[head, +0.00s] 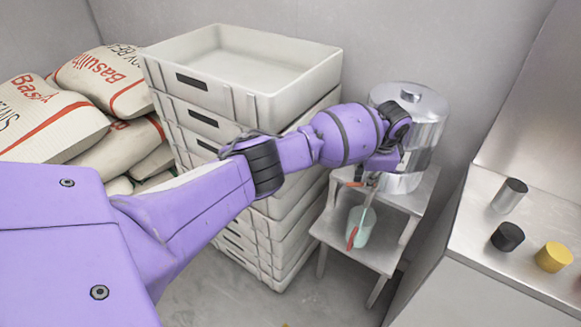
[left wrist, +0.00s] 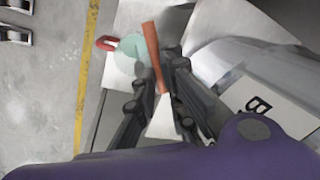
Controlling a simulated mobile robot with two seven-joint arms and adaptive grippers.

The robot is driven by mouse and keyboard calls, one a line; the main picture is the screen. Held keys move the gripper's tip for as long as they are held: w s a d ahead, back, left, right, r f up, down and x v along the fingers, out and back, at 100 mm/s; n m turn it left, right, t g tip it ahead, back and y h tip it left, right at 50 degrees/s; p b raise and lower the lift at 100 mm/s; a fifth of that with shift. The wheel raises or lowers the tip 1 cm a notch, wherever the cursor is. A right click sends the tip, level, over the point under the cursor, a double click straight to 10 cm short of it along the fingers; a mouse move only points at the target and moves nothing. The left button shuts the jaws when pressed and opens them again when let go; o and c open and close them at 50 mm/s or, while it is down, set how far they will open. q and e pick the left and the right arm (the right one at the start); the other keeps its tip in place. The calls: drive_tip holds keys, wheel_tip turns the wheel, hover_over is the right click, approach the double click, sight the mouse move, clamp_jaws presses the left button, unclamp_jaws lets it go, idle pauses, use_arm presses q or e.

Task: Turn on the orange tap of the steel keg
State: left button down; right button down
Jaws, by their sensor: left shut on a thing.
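The steel keg (head: 425,112) stands upright on the upper step of a small stand, partly hidden by my left arm. It also shows at the right in the left wrist view (left wrist: 240,75). My left gripper (head: 372,181) is in front of the keg's lower part. In the left wrist view its fingers (left wrist: 163,78) are closed around the orange tap (left wrist: 151,42), whose bar sticks out beyond them. A small orange end of the tap (head: 355,184) shows beside the gripper in the head view. The tap's joint with the keg is hidden. My right gripper is not in view.
A mint cup (head: 362,222) with a red handle stands on the stand's lower step (head: 375,258), below the gripper. White stacked crates (head: 225,70) are close at the left, with sacks (head: 45,120) behind. A counter (head: 520,245) with a metal cup and black and yellow pieces is at the right.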

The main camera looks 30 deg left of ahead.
use_arm(q)
drive_tip(key=shift+s+f, duration=0.25)
drive_tip(key=c, duration=1.9)
unclamp_jaws()
drive_tip(key=shift+d, duration=0.1)
drive_tip(key=shift+o, duration=0.2)
drive_tip(key=shift+w+r, duration=0.1)
drive_tip(key=shift+r, duration=0.05)
wheel_tip(320, 180, up, 12)
drive_tip(key=s+d, duration=0.1)
drive_tip(key=s, duration=0.1)
